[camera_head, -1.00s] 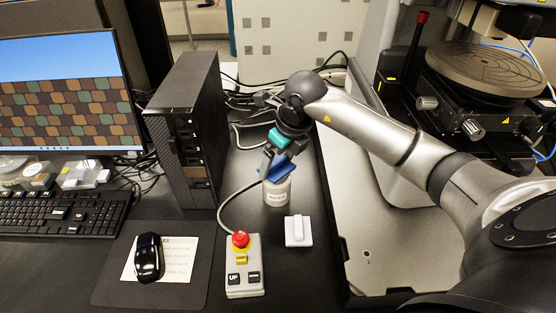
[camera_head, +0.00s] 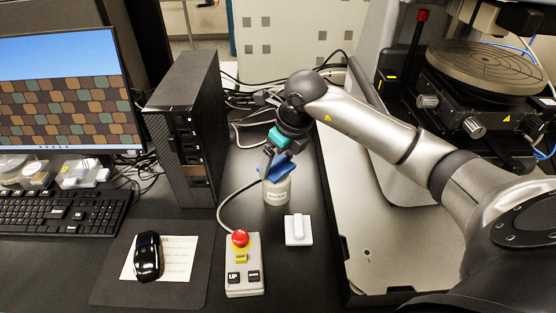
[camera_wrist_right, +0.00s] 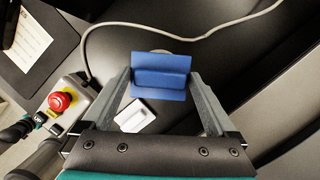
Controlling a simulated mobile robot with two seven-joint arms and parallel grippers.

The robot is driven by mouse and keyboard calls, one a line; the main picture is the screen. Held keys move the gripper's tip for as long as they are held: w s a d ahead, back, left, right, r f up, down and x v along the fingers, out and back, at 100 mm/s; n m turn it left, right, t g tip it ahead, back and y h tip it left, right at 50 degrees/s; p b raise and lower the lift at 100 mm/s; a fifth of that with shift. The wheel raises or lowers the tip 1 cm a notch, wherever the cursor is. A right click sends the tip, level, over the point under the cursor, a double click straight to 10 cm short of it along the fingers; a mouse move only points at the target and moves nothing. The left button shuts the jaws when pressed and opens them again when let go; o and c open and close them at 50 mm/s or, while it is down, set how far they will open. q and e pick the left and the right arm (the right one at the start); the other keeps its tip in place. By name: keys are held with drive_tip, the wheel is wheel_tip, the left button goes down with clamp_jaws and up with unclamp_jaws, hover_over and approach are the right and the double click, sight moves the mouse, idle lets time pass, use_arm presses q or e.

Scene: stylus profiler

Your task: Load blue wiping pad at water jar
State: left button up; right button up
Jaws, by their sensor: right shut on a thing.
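The blue wiping pad (camera_head: 279,169) is at the mouth of the water jar (camera_head: 277,192), a small pale labelled jar standing upright on the black desk. My right gripper (camera_head: 269,152) is above the jar, pointing down, and shut on the pad. In the right wrist view the pad (camera_wrist_right: 161,75) sits between the two fingertips and covers most of what is below it. A pale edge shows behind the pad. I cannot tell whether the pad touches the jar or is just above it.
A white block with a raised bar (camera_head: 298,230) lies in front of the jar. A control box with a red button (camera_head: 241,240) stands to its left, with its cable curving close to the jar. A black computer tower (camera_head: 185,130) is left; the profiler base (camera_head: 390,250) is right.

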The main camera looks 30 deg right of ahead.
sight(274, 164)
idle(0.4)
drive_tip(key=shift+r+p, duration=2.5)
drive_tip(key=shift+r, duration=1.05)
drive_tip(key=shift+a+f, duration=0.1)
